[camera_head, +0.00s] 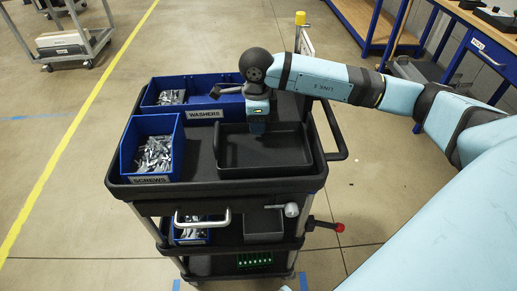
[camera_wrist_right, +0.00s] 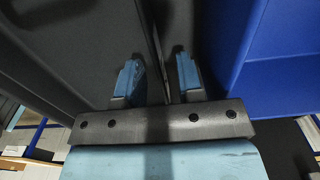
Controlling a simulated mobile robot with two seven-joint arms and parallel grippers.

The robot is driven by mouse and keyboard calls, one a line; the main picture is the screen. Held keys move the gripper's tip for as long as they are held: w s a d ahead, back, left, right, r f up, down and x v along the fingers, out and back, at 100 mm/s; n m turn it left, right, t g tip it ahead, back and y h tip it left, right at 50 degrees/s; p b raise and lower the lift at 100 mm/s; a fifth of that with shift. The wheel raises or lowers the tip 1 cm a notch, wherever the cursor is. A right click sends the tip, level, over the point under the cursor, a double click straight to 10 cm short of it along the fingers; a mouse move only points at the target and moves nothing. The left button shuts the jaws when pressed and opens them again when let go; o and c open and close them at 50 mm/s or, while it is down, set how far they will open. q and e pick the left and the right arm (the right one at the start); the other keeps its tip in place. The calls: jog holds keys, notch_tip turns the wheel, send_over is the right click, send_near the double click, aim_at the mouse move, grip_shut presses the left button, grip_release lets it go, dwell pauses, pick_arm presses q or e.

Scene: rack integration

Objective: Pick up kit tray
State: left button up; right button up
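The kit tray (camera_head: 265,170) is a black, empty, shallow tray on the right part of the cart's top. My right gripper (camera_head: 256,127) points down at the tray's back wall. In the right wrist view my right gripper (camera_wrist_right: 158,75) has its two blue fingers apart. A thin dark edge, which looks like the wall of the kit tray (camera_wrist_right: 75,50), runs between them with gaps showing on both sides. How deep the fingers reach past the rim is hard to tell. My left gripper is not in view.
The cart's handle (camera_head: 338,140) is at right. Lower shelves hold bins. Blue-framed benches stand at the back right.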

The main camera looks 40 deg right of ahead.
jog(key=shift+f, duration=0.3)
jog(key=shift+r, duration=0.1)
grip_shut()
